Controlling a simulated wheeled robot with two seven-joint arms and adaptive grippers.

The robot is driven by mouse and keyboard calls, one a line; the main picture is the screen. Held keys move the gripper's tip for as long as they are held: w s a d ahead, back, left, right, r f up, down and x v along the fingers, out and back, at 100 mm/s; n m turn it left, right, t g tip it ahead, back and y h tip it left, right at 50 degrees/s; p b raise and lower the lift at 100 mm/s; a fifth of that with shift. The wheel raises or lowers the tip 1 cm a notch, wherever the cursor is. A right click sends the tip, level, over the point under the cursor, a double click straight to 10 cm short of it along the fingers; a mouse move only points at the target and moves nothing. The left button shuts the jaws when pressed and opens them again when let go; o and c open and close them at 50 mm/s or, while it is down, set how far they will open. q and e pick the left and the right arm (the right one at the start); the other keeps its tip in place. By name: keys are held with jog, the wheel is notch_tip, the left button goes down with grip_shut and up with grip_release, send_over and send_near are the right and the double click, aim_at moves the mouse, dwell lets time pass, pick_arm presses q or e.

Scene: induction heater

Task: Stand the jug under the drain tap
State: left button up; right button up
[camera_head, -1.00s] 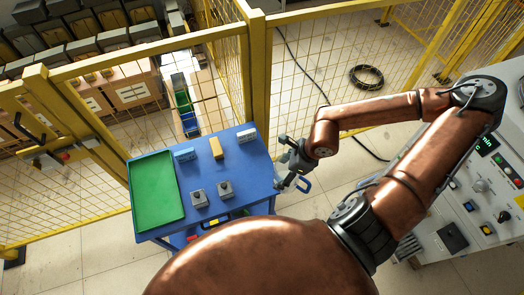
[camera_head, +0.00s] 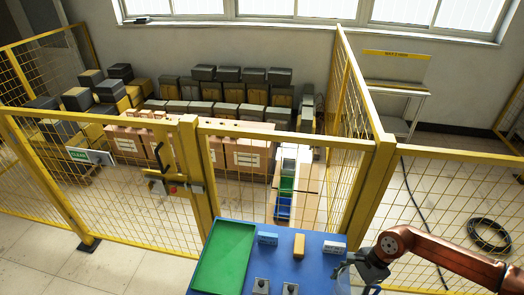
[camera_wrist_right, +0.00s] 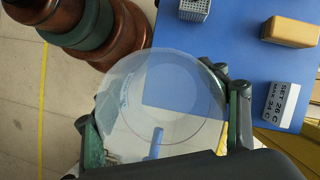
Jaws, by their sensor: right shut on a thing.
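The clear, see-through jug (camera_wrist_right: 165,100) fills the middle of the right wrist view, seen down its round mouth. My right gripper (camera_wrist_right: 163,122) is shut on the jug, with a finger on each side. In the head view my right gripper (camera_head: 368,264) is at the lower right, at the right edge of the blue table. The jug (camera_head: 344,276) is only faintly visible there. The drain tap is not recognisable in either view. My left gripper is out of view.
The blue table (camera_head: 318,266) carries a green tray (camera_head: 224,258), a yellow block (camera_head: 299,245), a blue block (camera_head: 267,238), a white labelled block (camera_head: 334,247) and two small grey pieces. Yellow mesh fencing (camera_head: 290,136) stands behind. A black coil (camera_head: 488,234) lies on the floor at right.

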jog(key=w+a+r+n+g+h, duration=0.3)
jog(key=a+r+n, duration=0.3)
jog(key=n, duration=0.9)
jog(key=shift+a+n+g+h, duration=0.4)
jog(key=shift+a+h, duration=0.4)
jog(key=shift+a, duration=0.1)
jog(key=shift+f, duration=0.1)
